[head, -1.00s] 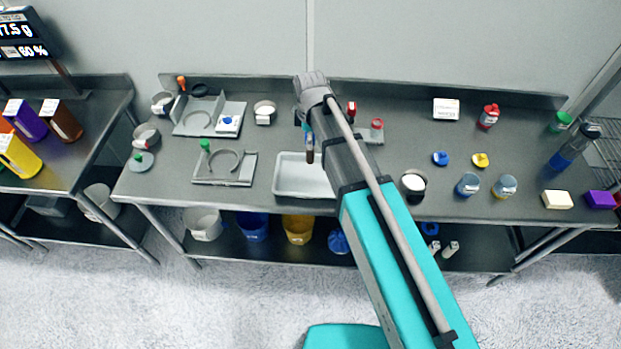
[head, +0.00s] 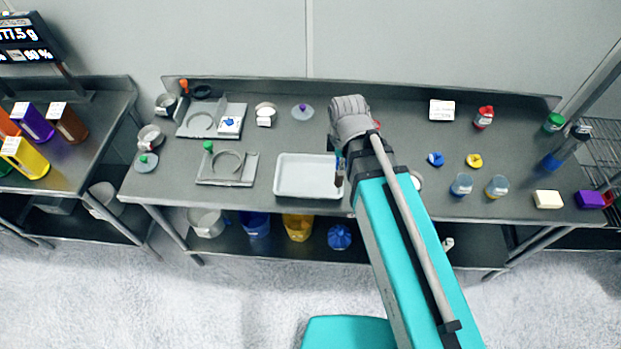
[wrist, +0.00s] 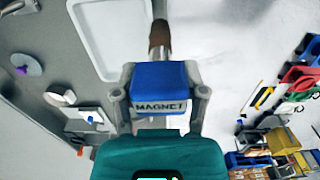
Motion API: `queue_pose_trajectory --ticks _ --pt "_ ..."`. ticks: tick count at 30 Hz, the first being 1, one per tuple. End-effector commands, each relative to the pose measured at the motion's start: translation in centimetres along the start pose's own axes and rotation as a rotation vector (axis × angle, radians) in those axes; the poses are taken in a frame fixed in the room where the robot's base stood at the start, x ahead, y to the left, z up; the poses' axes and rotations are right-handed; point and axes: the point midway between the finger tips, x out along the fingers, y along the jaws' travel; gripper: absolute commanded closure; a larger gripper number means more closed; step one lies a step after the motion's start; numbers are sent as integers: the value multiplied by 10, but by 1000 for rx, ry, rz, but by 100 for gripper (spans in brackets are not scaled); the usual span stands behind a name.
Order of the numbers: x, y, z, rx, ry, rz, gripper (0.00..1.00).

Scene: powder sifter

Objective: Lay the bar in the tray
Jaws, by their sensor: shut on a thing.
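The bar is a magnet with a blue handle marked MAGNET (wrist: 160,88) and a metal rod ending in a dark brown tip (wrist: 159,36). My gripper (wrist: 158,98) is shut on the blue handle, one finger on each side. In the head view the bar (head: 339,174) hangs by the right edge of the tray, mostly hidden by my wrist. The tray (head: 308,192) is white, shallow and looks empty on the bench. It also shows at the top of the wrist view (wrist: 82,45), beside the rod. I cannot tell the bar's height above it.
A grey ring stand (head: 240,181) sits left of the tray, with another fixture (head: 185,130) behind it. A purple-knobbed lid (head: 302,112) lies behind the tray. Jars (head: 461,186) and small blue and yellow parts stand to the right.

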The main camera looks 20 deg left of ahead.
Motion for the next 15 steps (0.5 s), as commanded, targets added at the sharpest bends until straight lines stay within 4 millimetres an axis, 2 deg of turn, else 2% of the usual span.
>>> queue_pose_trajectory --ticks 8,15 --pt "3 4 -4 -1 0 0 100" --pt "18 28 -22 -1 0 0 100"
